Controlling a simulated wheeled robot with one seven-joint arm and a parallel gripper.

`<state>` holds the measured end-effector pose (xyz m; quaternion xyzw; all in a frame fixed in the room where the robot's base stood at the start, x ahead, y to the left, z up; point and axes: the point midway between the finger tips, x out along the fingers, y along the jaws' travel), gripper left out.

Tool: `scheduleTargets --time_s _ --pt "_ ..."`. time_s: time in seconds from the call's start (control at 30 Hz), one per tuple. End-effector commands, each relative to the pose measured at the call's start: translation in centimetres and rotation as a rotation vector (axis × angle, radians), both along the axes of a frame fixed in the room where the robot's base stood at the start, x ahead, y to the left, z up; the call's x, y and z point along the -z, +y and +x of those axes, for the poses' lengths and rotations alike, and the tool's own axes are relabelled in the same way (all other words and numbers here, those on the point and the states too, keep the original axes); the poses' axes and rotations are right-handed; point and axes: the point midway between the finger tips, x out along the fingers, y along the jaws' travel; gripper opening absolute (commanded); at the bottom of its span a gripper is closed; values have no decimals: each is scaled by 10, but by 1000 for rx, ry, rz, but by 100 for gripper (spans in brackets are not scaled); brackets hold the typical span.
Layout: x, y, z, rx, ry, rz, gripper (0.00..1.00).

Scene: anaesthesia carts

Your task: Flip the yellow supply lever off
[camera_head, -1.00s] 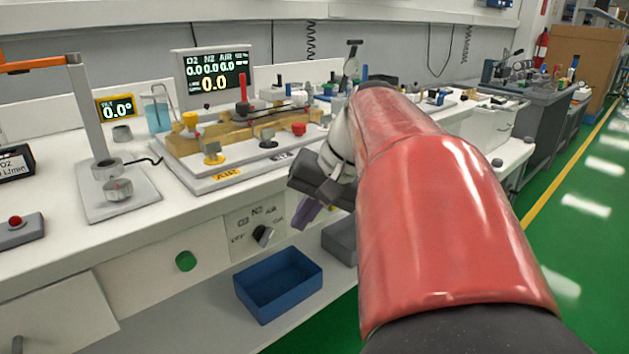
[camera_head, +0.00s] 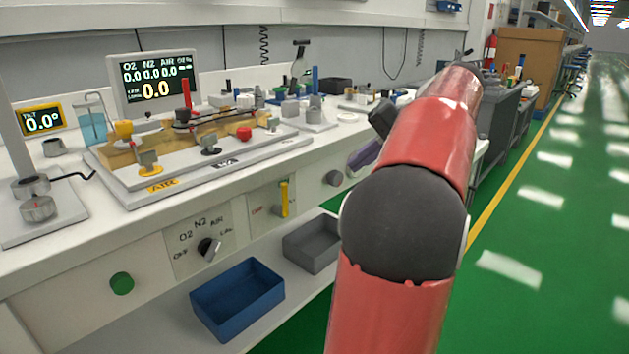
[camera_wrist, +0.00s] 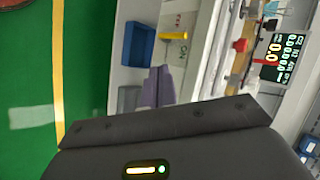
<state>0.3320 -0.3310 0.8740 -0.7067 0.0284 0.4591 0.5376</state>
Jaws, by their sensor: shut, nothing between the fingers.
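The yellow supply lever (camera_head: 284,198) stands upright on a small pale plate on the bench front, right of the black selector knob (camera_head: 208,248). It also shows in the wrist view (camera_wrist: 173,35), beyond my fingertips and near the top edge. Small lettering sits beside it, too small to read surely. My gripper (camera_head: 364,156) is to the right of the lever in the head view, partly hidden behind my red arm. In the wrist view its purple fingers (camera_wrist: 157,86) are together, empty and apart from the lever.
A blue bin (camera_head: 238,299) and a grey bin (camera_head: 312,243) sit on the shelf below the panels. A green button (camera_head: 122,284) and a grey round knob (camera_head: 333,178) are on the bench front. Green floor on the right is clear.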

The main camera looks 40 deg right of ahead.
Motion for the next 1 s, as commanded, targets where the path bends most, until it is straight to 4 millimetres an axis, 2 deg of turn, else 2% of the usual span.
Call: scheduleTargets --time_s 0.17,0.53,0.73,1.0 --pt "16 10 12 -4 0 2 0" --pt "68 46 57 -4 1 2 0" --pt "67 63 79 -4 0 -1 0" --pt "67 70 88 0 1 -1 0"
